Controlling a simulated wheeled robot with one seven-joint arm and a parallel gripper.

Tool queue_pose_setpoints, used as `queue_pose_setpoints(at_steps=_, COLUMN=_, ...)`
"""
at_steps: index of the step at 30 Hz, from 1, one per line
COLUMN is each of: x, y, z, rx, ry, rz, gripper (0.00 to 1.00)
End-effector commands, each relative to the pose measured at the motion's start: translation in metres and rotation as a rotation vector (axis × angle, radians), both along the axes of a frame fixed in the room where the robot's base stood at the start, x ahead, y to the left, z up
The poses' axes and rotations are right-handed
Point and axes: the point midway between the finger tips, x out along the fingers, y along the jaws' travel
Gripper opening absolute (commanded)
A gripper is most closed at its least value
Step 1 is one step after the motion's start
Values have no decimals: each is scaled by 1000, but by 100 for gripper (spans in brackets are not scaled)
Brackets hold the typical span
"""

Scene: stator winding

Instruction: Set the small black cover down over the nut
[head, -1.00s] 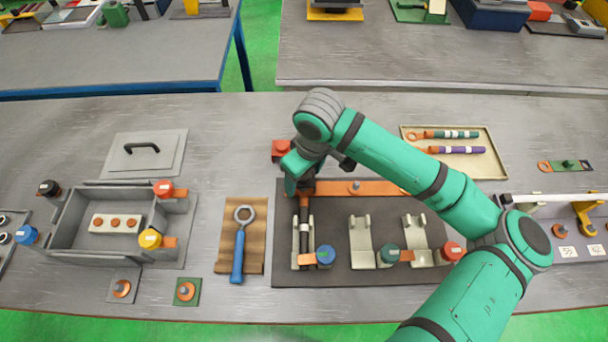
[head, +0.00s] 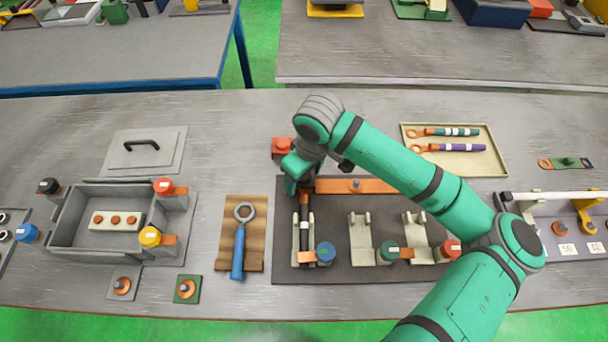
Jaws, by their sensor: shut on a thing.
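My gripper (head: 305,188) is low over the left end of the orange bar (head: 378,186) on the dark mat, pointing down. It is shut on the small black cover, which is mostly hidden by the fingers and wrist and hard to tell from them. The nut under it is hidden, and I cannot tell whether the cover touches it. Another nut (head: 355,184) shows bare on the middle of the bar. A black rod with a pale band (head: 305,225) lies in a pale cradle just in front of my gripper.
The dark mat (head: 335,274) also bears two empty pale cradles (head: 361,240) and blue (head: 325,252), green and red capped posts. A red block (head: 283,147) stands behind my gripper. A blue-handled wrench (head: 239,248) lies left on a wooden board. My arm covers the mat's right side.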

Motion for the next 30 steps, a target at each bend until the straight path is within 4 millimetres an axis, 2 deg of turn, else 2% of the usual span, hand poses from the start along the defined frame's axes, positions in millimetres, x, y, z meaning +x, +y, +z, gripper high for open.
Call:
queue_pose_setpoints(at_steps=22, x=0, y=0, z=-6, rx=0, ry=0, rz=-1, gripper=44)
queue_pose_setpoints(at_steps=23, x=0, y=-1, z=-6, rx=0, ry=0, rz=-1, gripper=73)
queue_pose_setpoints(at_steps=24, x=0, y=-1, z=-6, rx=0, ry=0, rz=-1, gripper=82)
queue_pose_setpoints(at_steps=25, x=0, y=-1, z=-6, rx=0, ry=0, rz=-1, gripper=87)
queue_pose_setpoints(at_steps=30, x=0, y=0, z=-6, rx=0, ry=0, rz=-1, gripper=87)
